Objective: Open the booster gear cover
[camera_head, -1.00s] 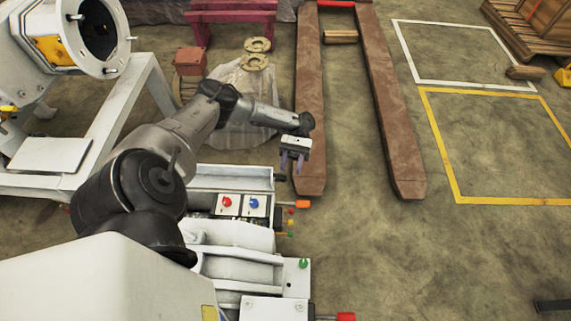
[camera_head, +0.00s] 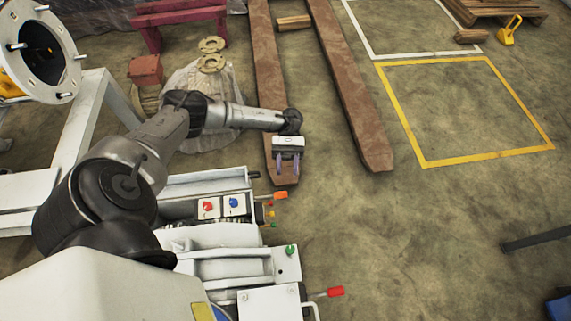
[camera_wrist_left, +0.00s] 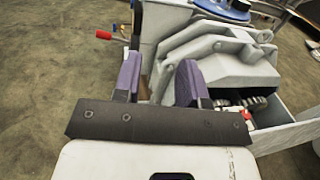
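The white machine (camera_head: 225,262) stands at the lower left of the head view, with lidded parts and coloured knobs. I cannot tell for sure which part is the booster gear cover. In the left wrist view, a pale grey housing with a stepped, sloping top (camera_wrist_left: 230,62) lies just beyond the fingers. My left gripper (camera_head: 287,163) is open and empty, its two purple fingers apart, above the floor past the machine's far end. The gap between the fingers (camera_wrist_left: 158,82) also shows in the left wrist view. My right gripper is not in view.
An orange-tipped lever (camera_head: 280,195), a green knob (camera_head: 290,250) and a red-tipped lever (camera_head: 334,291) stick out at the machine's right side. Brown beams (camera_head: 350,90) lie beyond. The floor to the right is mostly clear.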

